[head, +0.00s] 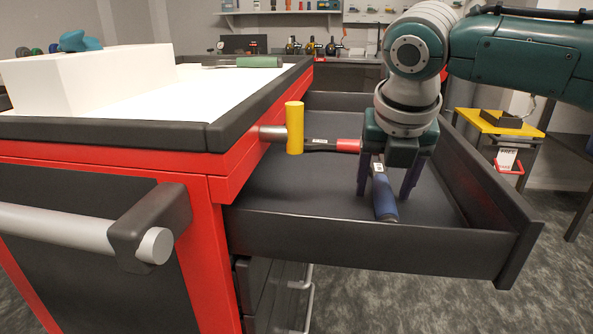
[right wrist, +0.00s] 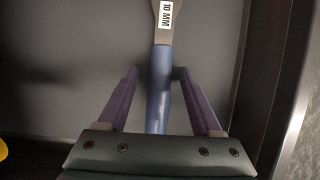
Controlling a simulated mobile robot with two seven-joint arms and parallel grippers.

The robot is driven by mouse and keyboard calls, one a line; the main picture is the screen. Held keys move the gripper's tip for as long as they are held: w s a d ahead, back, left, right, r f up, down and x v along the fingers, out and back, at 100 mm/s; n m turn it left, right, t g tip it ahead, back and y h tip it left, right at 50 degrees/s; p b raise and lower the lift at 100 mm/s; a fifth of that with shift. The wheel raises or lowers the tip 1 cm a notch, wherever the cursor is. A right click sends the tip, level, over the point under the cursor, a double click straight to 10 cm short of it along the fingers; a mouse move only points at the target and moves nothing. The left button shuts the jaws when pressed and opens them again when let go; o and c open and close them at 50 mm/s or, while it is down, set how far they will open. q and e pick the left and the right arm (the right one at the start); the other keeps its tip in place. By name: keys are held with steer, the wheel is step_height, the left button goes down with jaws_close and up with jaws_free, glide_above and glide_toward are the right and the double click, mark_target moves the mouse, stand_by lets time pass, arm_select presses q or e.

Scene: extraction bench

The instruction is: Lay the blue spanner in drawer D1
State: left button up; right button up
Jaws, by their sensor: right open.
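The blue spanner (head: 383,197) has a blue handle and a grey metal end marked 10 MM; its handle also shows in the right wrist view (right wrist: 159,90). It appears to lie on the floor of the open dark drawer (head: 300,190); no D1 label is readable. My right gripper (head: 385,190) is low inside the drawer, pointing down. Its fingers are open on either side of the blue handle, with a gap on both sides in the right wrist view (right wrist: 157,75). The gripper hides the spanner's far end in the head view. My left gripper is not in view.
A yellow-headed mallet (head: 295,128) with a red and black handle is in the drawer, left of my gripper. The drawer's right wall (head: 490,185) stands close by. A red cabinet (head: 190,225) with a white top carries a green-handled tool (head: 259,62).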

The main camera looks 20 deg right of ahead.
steer(key=shift+r, duration=0.25)
steer(key=p+v, duration=0.4)
steer(key=v, duration=0.7)
steer(key=shift+r, duration=0.4)
steer(key=shift+s+a, duration=0.1)
steer(key=shift+a, duration=0.05)
